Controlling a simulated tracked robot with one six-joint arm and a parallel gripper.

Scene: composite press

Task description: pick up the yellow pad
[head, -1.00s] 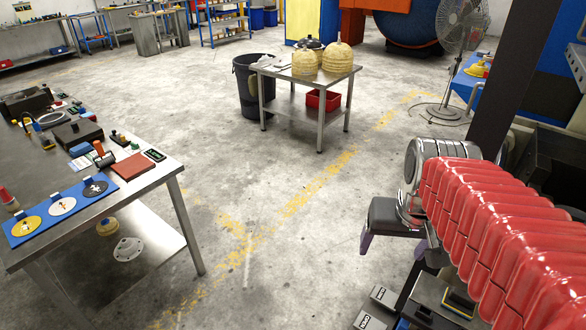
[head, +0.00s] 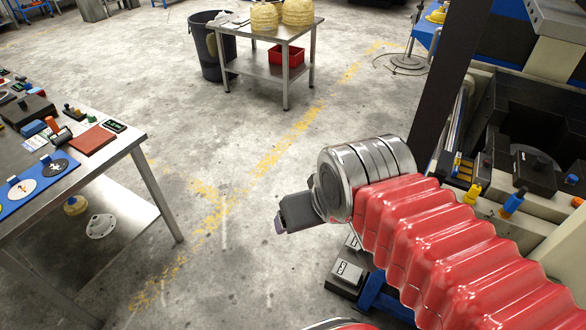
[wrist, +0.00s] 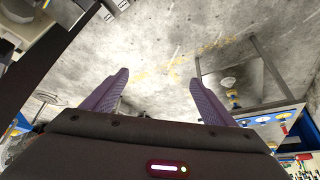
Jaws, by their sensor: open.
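The yellow pad (wrist: 284,116) shows small at the right of the wrist view, as a yellowish disc on a blue board (wrist: 293,107).
The left steel table (head: 136,141) also holds a brown-red block (head: 92,140) and tools. A second table (head: 286,38) with a red bin (head: 286,55) and a dark barrel (head: 209,50) stand behind. A machine (head: 530,150) is at the right. The floor between is clear.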

